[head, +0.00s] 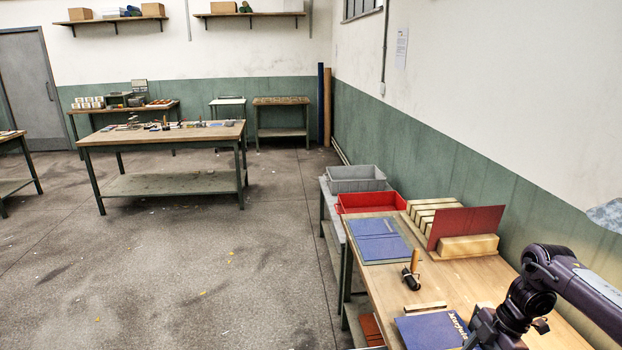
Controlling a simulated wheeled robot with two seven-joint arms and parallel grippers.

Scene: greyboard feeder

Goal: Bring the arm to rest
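My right arm (540,282) comes in from the right, over the near end of the workbench (455,281). Its lower end, at the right gripper (482,330), is beside a blue book cover with gold lettering (430,331). The fingers are cut off or hidden at the bottom edge, so I cannot tell whether they are open or shut, or hold anything. My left arm and gripper are not in view.
On the bench are a blue case on a board (378,240), a roller with a wooden handle (412,275), a wooden strip (426,307) and a rack with a dark red panel (466,226). Red (370,202) and grey (356,178) bins stand behind. Open floor lies left.

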